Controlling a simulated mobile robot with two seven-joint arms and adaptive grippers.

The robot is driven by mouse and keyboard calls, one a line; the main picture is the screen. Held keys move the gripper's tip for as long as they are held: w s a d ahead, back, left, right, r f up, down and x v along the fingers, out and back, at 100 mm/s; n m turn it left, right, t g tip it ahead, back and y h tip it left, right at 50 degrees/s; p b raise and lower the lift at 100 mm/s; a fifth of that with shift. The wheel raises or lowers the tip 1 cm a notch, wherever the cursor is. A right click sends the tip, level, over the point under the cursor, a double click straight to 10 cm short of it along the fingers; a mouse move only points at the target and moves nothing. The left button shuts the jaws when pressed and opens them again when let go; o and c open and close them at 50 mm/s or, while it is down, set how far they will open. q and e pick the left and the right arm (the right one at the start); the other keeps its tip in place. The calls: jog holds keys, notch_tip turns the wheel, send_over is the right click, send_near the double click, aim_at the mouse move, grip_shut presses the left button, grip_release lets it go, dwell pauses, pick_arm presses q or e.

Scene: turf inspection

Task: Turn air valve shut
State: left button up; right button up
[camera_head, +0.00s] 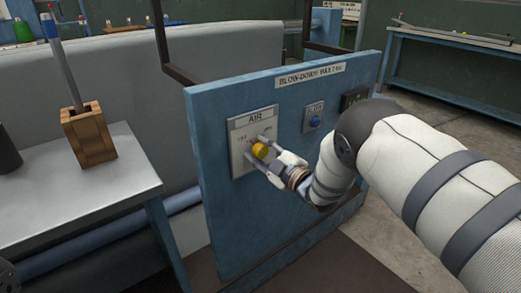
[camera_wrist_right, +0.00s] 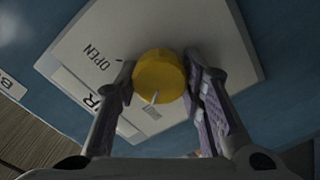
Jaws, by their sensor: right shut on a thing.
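The air valve is a round yellow knob (camera_head: 260,150) on a pale plate (camera_head: 240,160) marked AIR, on the upright blue panel. In the right wrist view, the knob (camera_wrist_right: 159,76) sits between the two fingers of my right gripper (camera_wrist_right: 160,85), which is shut on it. A pale pointer on the knob points down in that view, away from the word OPEN on the plate (camera_wrist_right: 90,35) at upper left. The plate's other lettering is partly hidden by the fingers. In the head view my right gripper (camera_head: 266,156) reaches the knob from the right.
A grey table (camera_head: 90,190) with a wooden block (camera_head: 88,135) holding a tool stands at left. A bench (camera_head: 450,42) stands at back right.

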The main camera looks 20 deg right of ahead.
jog(key=shift+f+n, duration=0.1)
jog(key=shift+n, duration=1)
jog(key=o, duration=1.2)
jog(key=shift+s, duration=0.1)
jog(key=v, duration=1.2)
